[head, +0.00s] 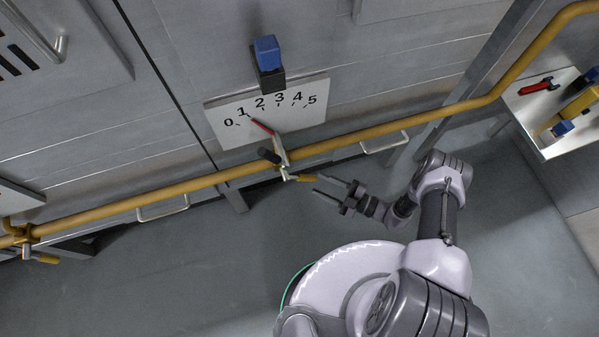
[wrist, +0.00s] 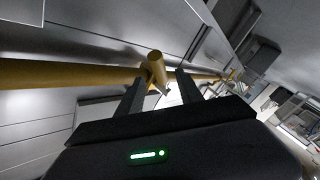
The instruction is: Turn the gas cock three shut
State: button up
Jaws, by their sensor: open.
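A gas cock with a yellow handle (head: 304,178) sits on the yellow pipe below the numbered plate. No number marks it as three. The handle points right, toward my gripper (head: 317,184), which is open with its fingertips close to the handle's end. In the wrist view, the yellow cock handle (wrist: 156,61) shows ahead of and between my two dark fingers (wrist: 159,76), with nothing gripped. I cannot tell whether the fingers touch it. Another cock with a yellow handle (head: 45,258) is at the far left of the pipe.
The yellow pipe (head: 380,128) runs along the grey metal wall. Above the cock is a white plate (head: 225,110) numbered 0 to 5, with a red pointer (head: 262,127) near 1. White handles (head: 385,143) lie under the pipe. The floor (head: 170,280) is clear.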

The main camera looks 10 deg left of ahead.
aim_at(298, 175)
jog(key=b+x, duration=0.1)
jog(key=x, duration=0.8)
jog(key=shift+w+a, duration=0.1)
grip_shut()
dwell(1.0)
